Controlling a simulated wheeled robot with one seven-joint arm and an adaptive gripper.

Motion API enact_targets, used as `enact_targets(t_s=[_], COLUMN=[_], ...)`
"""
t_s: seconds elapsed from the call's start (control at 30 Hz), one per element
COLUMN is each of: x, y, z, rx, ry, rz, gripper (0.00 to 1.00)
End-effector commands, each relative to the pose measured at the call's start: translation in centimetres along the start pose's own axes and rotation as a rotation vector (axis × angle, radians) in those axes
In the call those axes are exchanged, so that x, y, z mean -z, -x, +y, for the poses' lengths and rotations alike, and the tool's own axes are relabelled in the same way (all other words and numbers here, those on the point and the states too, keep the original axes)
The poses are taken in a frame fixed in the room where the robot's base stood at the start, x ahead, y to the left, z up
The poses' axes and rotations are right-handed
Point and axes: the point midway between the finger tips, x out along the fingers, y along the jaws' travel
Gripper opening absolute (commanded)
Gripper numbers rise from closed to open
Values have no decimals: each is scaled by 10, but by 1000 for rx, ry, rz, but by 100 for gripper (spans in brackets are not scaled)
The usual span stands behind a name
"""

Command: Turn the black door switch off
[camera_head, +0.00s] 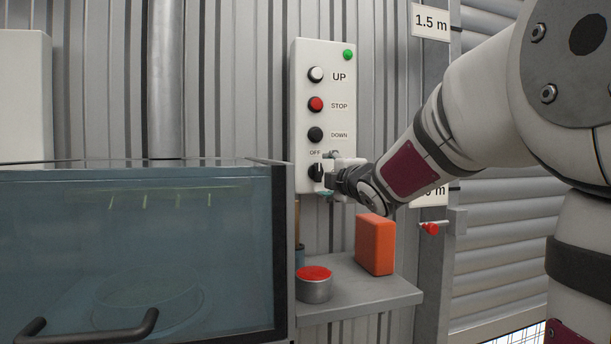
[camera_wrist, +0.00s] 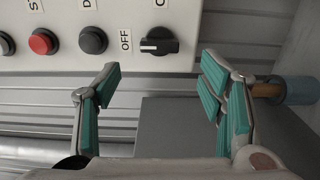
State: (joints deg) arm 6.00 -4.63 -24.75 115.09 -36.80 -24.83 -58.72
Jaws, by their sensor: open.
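The black door switch (camera_head: 316,172) is a rotary knob at the bottom of the pale control panel (camera_head: 314,130), under the OFF label. In the wrist view the black knob (camera_wrist: 160,42) lies lengthwise along the line to the OFF label (camera_wrist: 125,40). Its white mark is on the end nearest OFF. My gripper (camera_head: 333,177) is at the panel's lower right, close to the knob and partly overlapping the panel. In the wrist view my gripper (camera_wrist: 160,68) is open and empty, fingers spread to either side of the knob, with no visible contact.
Above the switch are the DOWN (camera_head: 315,135), STOP (camera_head: 316,104) and UP (camera_head: 316,74) buttons and a green lamp (camera_head: 348,55). Below, a grey shelf (camera_head: 350,300) holds an orange block (camera_head: 375,244) and a red-topped tin (camera_head: 314,284). A glass-fronted case (camera_head: 140,250) stands left.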

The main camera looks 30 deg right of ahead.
Motion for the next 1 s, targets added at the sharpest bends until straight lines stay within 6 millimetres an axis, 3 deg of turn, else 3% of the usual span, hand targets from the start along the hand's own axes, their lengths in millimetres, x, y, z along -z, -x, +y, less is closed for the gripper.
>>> enact_targets(t_s=[0.1, 0.3, 1.0], x=[0, 1, 0], y=[20, 38, 42], z=[1, 0, 0], rx=[-1, 0, 0], ry=[-1, 0, 1], rz=[0, 1, 1], gripper=[63, 63, 63])
